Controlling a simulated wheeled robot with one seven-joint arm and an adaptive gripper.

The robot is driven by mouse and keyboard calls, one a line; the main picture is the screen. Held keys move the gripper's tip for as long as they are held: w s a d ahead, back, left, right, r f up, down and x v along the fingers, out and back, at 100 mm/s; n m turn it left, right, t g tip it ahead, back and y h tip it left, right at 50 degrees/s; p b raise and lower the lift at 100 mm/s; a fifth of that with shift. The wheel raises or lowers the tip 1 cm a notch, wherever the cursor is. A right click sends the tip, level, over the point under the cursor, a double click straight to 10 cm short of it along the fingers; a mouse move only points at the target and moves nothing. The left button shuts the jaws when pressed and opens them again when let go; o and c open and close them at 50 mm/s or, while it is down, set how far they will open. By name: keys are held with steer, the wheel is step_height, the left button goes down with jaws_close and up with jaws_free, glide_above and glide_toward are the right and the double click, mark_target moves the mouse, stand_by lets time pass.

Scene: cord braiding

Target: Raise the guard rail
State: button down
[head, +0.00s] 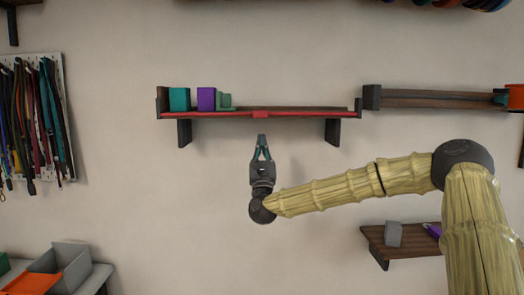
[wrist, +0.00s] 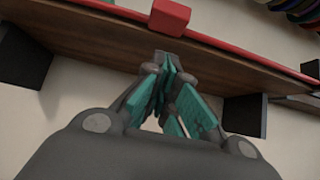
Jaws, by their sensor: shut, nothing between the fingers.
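The guard rail (head: 300,113) is a thin red bar along the front edge of a wall shelf. It lies low, level with the shelf board, and has a red block-shaped tab (head: 260,114) near its middle. In the wrist view the rail (wrist: 232,45) crosses the top, with its tab (wrist: 169,17) just beyond my fingertips. My gripper (head: 261,138) points upward below the shelf, under the tab, with its fingers shut and empty. In the wrist view my gripper (wrist: 166,62) shows against the shelf's underside. Whether the fingertips touch the shelf cannot be told.
The shelf (head: 310,108) carries a teal box (head: 179,99), a purple box (head: 206,99) and a small green piece (head: 225,101). Dark brackets (head: 184,132) stand below it on both sides. Another shelf (head: 435,99) is to the right. Clear wall lies below and left of my gripper.

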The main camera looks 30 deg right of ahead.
mark_target(262, 117)
steer(key=shift+w+d+r+p, duration=0.1)
steer(key=shift+w+r+p, duration=0.1)
steer(key=shift+r+p, duration=0.75)
steer(key=shift+w+d+r+p, duration=0.15)
steer(key=shift+r+p, duration=0.25)
steer(key=shift+r, duration=1)
steer(key=shift+r+b, duration=1)
steer(key=shift+r, duration=1.3)
steer(key=shift+f, duration=0.1)
